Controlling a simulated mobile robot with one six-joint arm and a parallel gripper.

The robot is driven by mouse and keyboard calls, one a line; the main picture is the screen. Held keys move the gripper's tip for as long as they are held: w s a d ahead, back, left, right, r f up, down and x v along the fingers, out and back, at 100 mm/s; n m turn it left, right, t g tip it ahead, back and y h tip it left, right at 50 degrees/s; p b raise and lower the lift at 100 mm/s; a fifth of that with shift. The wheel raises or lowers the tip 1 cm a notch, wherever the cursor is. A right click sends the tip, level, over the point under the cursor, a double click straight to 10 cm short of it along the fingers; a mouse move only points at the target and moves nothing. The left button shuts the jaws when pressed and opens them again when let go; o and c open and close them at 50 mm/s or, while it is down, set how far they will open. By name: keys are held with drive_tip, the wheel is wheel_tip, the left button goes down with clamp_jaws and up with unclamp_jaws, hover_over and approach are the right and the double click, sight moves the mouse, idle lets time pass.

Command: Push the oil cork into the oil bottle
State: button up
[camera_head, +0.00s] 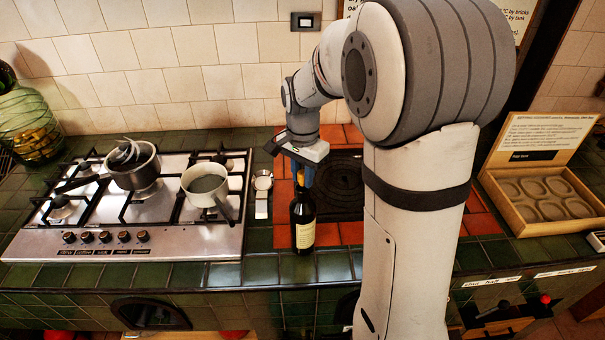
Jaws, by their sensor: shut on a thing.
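The oil bottle (303,225) is dark with a pale label and stands upright on the green tiled counter, near its front edge. My gripper (301,176) points down directly over the bottle's neck, with its fingers shut. A small orange-tan bit, the oil cork (299,175), shows between the fingers at the bottle's top. The fingers hide most of the cork and the mouth, so I cannot tell how far the cork sits in the bottle.
A gas hob (140,205) with a saucepan (133,165) and a pale pot (206,185) is at left. A dark hotplate (335,188) lies behind the bottle. An open wooden box (545,190) is at right. A green glass jar (28,125) stands at far left.

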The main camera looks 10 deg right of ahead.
drive_tip(key=shift+f+b, duration=0.5)
drive_tip(key=shift+f, duration=0.15)
idle(0.9)
drive_tip(key=shift+r, duration=0.4)
drive_tip(key=shift+f, duration=0.35)
idle(1.9)
drive_tip(key=shift+r, duration=0.3)
drive_tip(key=shift+f+b, duration=0.35)
drive_tip(key=shift+f, duration=0.2)
idle(1.5)
drive_tip(key=shift+r, duration=0.15)
drive_tip(key=shift+r+p, duration=0.4)
drive_tip(key=shift+r, duration=0.05)
idle(0.8)
